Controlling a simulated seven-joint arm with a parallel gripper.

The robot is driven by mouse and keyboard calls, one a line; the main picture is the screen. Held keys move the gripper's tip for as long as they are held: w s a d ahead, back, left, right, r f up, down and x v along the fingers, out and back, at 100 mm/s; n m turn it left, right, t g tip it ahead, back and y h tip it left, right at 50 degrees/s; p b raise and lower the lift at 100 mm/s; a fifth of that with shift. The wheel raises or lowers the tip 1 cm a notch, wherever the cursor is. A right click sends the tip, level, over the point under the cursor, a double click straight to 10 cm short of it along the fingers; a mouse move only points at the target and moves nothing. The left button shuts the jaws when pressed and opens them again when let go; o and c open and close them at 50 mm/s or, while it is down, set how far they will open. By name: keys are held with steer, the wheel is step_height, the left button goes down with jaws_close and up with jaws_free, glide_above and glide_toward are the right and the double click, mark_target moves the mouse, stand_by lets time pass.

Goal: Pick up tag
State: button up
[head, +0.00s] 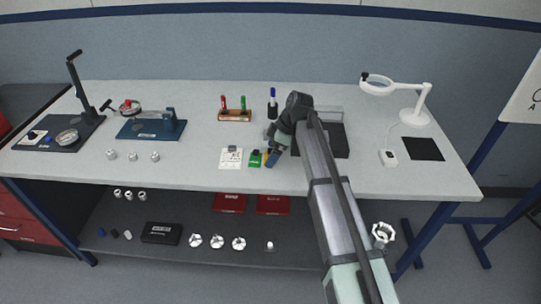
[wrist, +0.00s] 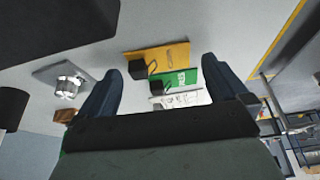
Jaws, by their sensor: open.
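Three flat tags lie side by side on the table: a white one (head: 230,160), a green one (head: 255,159) and an orange one, mostly hidden by my gripper (head: 271,154) in the head view. In the wrist view the orange tag (wrist: 172,57), green tag (wrist: 187,78) and white tag (wrist: 190,98) show between and beyond my open fingers (wrist: 162,70). Dark clip-like pieces stand at the orange and green tags. Nothing is between my fingertips that I can see as held. The height of the fingers above the tags is hard to tell.
A wooden marker holder (head: 235,116) stands behind the tags, with a dark bottle (head: 272,104) beside it. A dark tray (head: 333,143) lies right of my gripper, partly behind my arm. A magnifier lamp (head: 413,115) stands at right. Small metal parts (head: 133,156) sit at left.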

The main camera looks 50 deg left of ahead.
steer(key=shift+s+a+f, duration=0.1)
steer(key=shift+f, duration=0.15)
steer(key=c, duration=1)
steer(key=shift+r, duration=0.1)
